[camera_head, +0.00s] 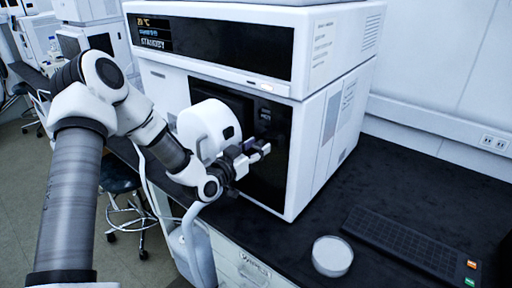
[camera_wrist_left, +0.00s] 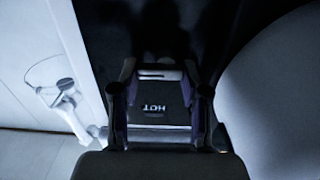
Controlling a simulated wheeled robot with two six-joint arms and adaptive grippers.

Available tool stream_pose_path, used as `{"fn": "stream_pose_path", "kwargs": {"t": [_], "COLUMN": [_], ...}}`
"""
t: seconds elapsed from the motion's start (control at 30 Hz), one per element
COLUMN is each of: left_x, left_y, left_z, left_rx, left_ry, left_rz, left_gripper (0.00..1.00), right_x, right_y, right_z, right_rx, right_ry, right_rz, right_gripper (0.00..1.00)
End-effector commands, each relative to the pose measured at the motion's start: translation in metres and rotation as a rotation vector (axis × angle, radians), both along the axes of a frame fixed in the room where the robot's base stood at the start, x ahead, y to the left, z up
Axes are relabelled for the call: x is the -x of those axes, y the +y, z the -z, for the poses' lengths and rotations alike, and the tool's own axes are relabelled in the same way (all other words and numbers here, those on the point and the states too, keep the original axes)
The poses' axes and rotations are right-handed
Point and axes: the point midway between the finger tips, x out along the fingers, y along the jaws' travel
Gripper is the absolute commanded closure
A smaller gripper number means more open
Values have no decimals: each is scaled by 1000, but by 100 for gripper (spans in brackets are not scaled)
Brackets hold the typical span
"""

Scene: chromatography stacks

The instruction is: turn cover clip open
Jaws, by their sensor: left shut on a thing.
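My left gripper (camera_head: 256,150) is at the dark front panel of the white stack module, just right of the rounded white cover (camera_head: 205,122). In the left wrist view the gripper (camera_wrist_left: 160,75) has its two fingers around a small dark piece with a light edge, apparently the cover clip (camera_wrist_left: 155,74). The gripper is shut on it. The fingers hide most of the clip in the head view, so its exact turn cannot be told. An upside-down "HOT" label shows between the fingers in the wrist view. My right gripper is not in view.
The instrument stack (camera_head: 335,120) has a display reading "STANDBY" above the panel. A round white dish (camera_head: 332,256) and a black keyboard (camera_head: 412,244) lie on the dark bench (camera_head: 300,235). The bench between stack and dish is clear. A stool (camera_head: 122,180) stands at left.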

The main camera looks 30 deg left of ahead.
Motion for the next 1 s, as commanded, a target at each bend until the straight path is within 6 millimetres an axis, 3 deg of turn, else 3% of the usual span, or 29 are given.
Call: {"fn": "stream_pose_path", "kwargs": {"t": [0.53, 0.57, 0.6, 0.63, 1.0], "left_x": [0, 0, 0, 0, 5], "left_y": [-1, -1, -1, -1, 0], "left_z": [1, 1, 1, 1, 1], "left_rx": [-33, -33, -33, -33, -30], "left_ry": [0, 0, 0, -1, -1], "left_rz": [1, 1, 1, 1, 0], "left_gripper": [90, 51, 37, 29, 29], "right_x": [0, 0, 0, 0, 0], "right_y": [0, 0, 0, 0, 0], "right_z": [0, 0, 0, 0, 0], "right_rx": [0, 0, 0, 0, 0], "right_ry": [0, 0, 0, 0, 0], "right_rz": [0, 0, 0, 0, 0], "right_gripper": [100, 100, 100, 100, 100]}}
